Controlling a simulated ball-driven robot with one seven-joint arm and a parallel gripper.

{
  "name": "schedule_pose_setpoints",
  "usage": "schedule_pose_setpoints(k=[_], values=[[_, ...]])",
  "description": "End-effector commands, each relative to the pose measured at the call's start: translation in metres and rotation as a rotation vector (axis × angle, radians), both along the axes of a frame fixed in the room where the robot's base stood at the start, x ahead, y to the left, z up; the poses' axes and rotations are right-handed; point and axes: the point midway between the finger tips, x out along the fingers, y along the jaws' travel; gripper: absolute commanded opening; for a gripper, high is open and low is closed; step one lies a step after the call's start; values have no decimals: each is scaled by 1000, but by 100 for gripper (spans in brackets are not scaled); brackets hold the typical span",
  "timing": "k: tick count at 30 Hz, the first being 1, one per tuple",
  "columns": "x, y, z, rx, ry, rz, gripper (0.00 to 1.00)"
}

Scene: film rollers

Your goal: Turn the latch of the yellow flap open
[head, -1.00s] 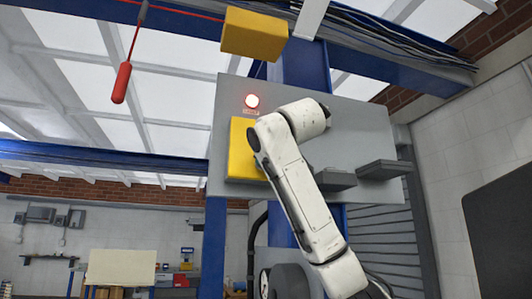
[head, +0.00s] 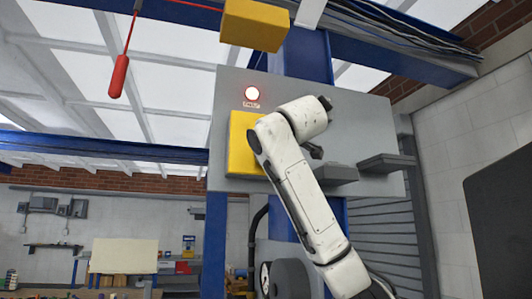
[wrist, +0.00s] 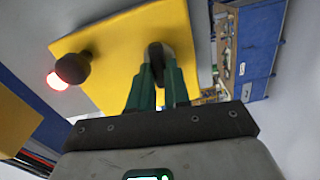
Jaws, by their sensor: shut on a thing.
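The yellow flap (head: 242,146) is on a grey panel in the head view, partly hidden by my arm. It also fills the upper left middle of the wrist view (wrist: 112,62). Its dark latch (wrist: 156,51) stands at the flap's right part in the wrist view. My gripper (wrist: 159,72) is shut on the latch, with a green finger on each side of it. In the head view my arm hides the latch and the gripper.
A lit red lamp (head: 252,93) is on the grey panel (head: 365,125) above the flap. A yellow box (head: 255,25) is above the panel. Grey ledges (head: 388,162) jut out at its lower right. A red pull handle (head: 119,76) hangs at the upper left.

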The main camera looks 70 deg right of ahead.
Motion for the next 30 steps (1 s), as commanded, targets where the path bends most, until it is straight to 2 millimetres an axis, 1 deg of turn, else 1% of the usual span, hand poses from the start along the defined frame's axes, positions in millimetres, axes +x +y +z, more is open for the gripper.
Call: schedule_pose_setpoints(k=[11, 12, 19, 26, 30], values=[[2, 2, -1, -2, 3, 5, 0], [2, 2, -1, -2, 4, 5, 21], [1, 1, -1, -1, 3, 3, 43], [0, 1, -1, -1, 2, 2, 43], [-5, 8, -1, -2, 1, 3, 43]])
